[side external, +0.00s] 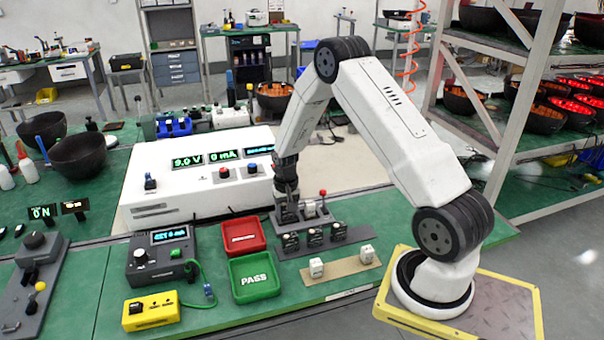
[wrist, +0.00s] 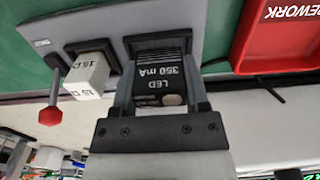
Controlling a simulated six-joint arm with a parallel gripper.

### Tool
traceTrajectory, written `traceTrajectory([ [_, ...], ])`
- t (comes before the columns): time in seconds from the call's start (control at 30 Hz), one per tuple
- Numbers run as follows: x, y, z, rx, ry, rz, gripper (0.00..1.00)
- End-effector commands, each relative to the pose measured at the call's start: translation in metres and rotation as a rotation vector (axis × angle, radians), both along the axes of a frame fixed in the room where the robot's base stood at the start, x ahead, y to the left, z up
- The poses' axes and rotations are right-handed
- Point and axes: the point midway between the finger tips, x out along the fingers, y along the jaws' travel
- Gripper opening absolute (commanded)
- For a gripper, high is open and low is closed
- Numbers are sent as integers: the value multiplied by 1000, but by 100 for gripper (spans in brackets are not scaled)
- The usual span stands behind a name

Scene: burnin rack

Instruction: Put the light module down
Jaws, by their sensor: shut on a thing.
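The light module (wrist: 162,82), a black block marked LED 350 mA, is between the fingers of my gripper (wrist: 160,68) in the wrist view. My gripper is shut on it. The module is at a black socket (wrist: 157,42) on a grey fixture plate (wrist: 100,22); whether it is fully seated cannot be told. In the side view my gripper (side external: 288,206) points down at the fixture (side external: 306,220), and the module is hard to make out there.
A white 15 Ω block (wrist: 88,72) and a red-knobbed lever (wrist: 52,112) stand beside the module. The red REWORK bin (side external: 243,236) and green PASS bin (side external: 254,277) are left of the fixture. Two white blocks (side external: 316,267) sit on a brown strip in front.

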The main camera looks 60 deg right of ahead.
Motion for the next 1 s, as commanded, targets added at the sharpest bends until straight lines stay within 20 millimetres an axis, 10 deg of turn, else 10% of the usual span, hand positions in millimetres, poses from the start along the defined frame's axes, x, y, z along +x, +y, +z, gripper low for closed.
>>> traceTrajectory([
  [0.93,-1,0,-20,0,0,0,0],
  [0.97,-1,0,-19,-1,-1,0,64],
  [1.0,-1,0,-19,-1,-1,0,77],
])
